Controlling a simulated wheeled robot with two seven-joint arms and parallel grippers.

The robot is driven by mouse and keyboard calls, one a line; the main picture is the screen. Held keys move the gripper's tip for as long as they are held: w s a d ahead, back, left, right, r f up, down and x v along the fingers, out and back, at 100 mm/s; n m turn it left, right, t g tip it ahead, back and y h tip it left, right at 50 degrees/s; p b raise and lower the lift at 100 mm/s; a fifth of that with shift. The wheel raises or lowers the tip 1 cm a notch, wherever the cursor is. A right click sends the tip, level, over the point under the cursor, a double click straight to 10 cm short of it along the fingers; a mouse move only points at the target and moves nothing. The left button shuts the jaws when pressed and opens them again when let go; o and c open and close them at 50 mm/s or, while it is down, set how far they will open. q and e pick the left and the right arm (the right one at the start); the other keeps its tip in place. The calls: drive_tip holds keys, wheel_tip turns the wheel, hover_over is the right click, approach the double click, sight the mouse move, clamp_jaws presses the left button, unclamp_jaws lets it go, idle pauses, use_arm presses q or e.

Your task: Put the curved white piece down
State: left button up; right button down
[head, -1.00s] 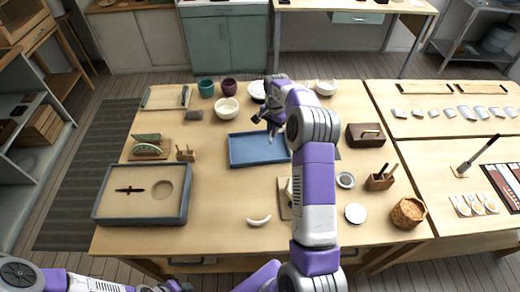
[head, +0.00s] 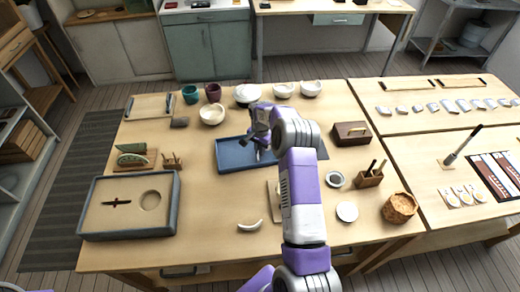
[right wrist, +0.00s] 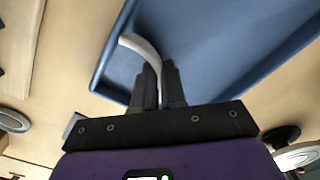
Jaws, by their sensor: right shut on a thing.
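My right gripper (head: 258,150) is over the right part of the blue tray (head: 232,164). It is shut on a curved white piece (right wrist: 139,44), which stands out between the fingers in the right wrist view, with the tray (right wrist: 205,50) behind it. I cannot tell whether the piece touches the tray floor. Another curved white piece (head: 250,226) lies on the table in front of the tray. My left gripper is not in view.
A sand-filled tray (head: 95,235) is at the left front. Several bowls (head: 212,115) and cups (head: 191,95) stand at the back. A dark wooden box (head: 352,133), a pen holder (head: 369,179) and a basket (head: 399,208) are on the right. The front middle is mostly clear.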

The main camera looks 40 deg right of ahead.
drive_tip(key=c, duration=1.7)
unclamp_jaws()
drive_tip(key=shift+f, duration=0.1)
drive_tip(key=o, duration=0.5)
wheel_tip(320, 180, up, 12)
drive_tip(key=shift+s+r+p, duration=0.1)
drive_tip(key=shift+r+p, duration=0.05)
drive_tip(key=shift+p, duration=0.65)
